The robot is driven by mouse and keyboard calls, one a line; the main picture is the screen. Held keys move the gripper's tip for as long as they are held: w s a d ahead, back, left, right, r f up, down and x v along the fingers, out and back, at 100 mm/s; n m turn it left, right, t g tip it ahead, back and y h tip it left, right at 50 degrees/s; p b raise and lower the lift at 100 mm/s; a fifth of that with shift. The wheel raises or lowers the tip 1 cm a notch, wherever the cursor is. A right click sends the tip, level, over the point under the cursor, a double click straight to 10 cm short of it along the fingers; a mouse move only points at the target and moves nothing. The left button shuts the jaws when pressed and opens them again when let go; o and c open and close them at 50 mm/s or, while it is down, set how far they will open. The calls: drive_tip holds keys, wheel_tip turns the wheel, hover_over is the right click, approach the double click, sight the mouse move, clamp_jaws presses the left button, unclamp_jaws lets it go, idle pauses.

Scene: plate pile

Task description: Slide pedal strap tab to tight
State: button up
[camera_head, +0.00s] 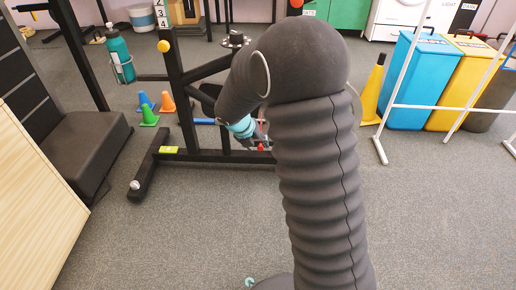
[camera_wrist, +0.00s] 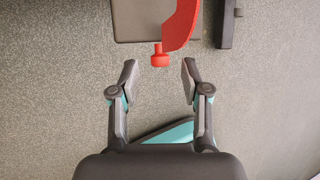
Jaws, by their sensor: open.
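In the wrist view, a red strap (camera_wrist: 182,24) curves over a dark pedal (camera_wrist: 135,22) at the top. A small red tab (camera_wrist: 160,57) sticks out from the strap's lower left side, toward me. My gripper (camera_wrist: 159,76) is open and empty. Its two fingers stand apart on either side of the tab's line, with the tab just beyond the fingertips and not visibly touched. In the head view, my gripper (camera_head: 260,134) is low beside the exercise bike's frame, and a small red piece (camera_head: 262,147) shows just below it. My arm hides much of this area.
The black exercise bike frame (camera_head: 184,100) stands around the work area, with a floor bar below. A yellow cone (camera_head: 373,92) and blue bin (camera_head: 420,82) stand right. A wooden panel (camera_head: 35,205) borders the left.

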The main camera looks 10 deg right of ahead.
drive_tip(key=shift+x, duration=0.85)
clamp_jaws()
drive_tip(key=s, duration=0.1)
drive_tip(key=s+a, duration=0.1)
drive_tip(key=s, duration=0.1)
drive_tip(key=shift+s, duration=0.2)
unclamp_jaws()
drive_tip(key=shift+d, duration=0.1)
drive_tip(key=v, duration=1.2)
